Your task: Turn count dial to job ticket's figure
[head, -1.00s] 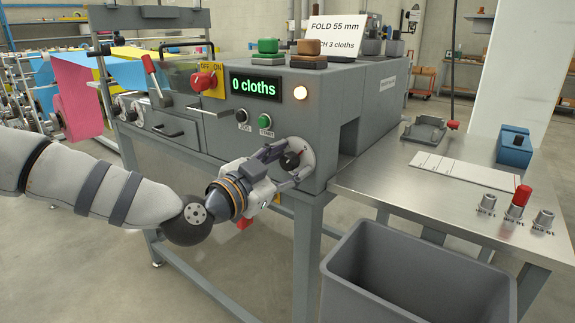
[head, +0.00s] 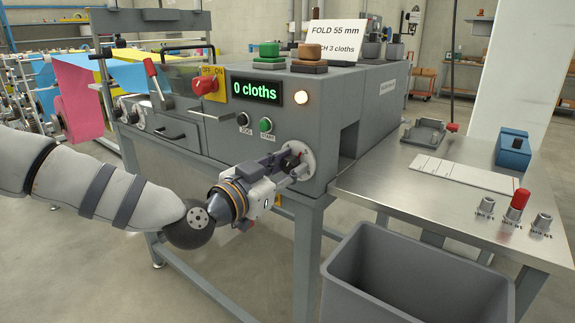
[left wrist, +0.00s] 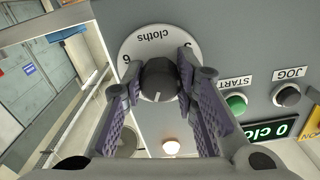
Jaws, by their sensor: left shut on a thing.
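The count dial's pale round plate (head: 307,158) is on the machine's front near its right corner. In the left wrist view its plate (left wrist: 135,45) shows "cloths", a 6 at left and a partly covered figure at right. My left gripper (head: 292,163) is shut on the dark dial knob (left wrist: 158,78), one finger pad on each side. A pale pointer line shows on the knob. The job ticket (head: 335,30) on top of the machine reads "FOLD 55 mm" and "3 cloths", its lower left covered. The display (head: 256,91) reads "0 cloths". My right gripper is out of view.
The green START button (head: 266,125), JOG button (head: 242,119) and red switch (head: 205,83) are left of the dial. A grey bin (head: 420,275) stands below right. A steel side table (head: 440,205) holds several small items.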

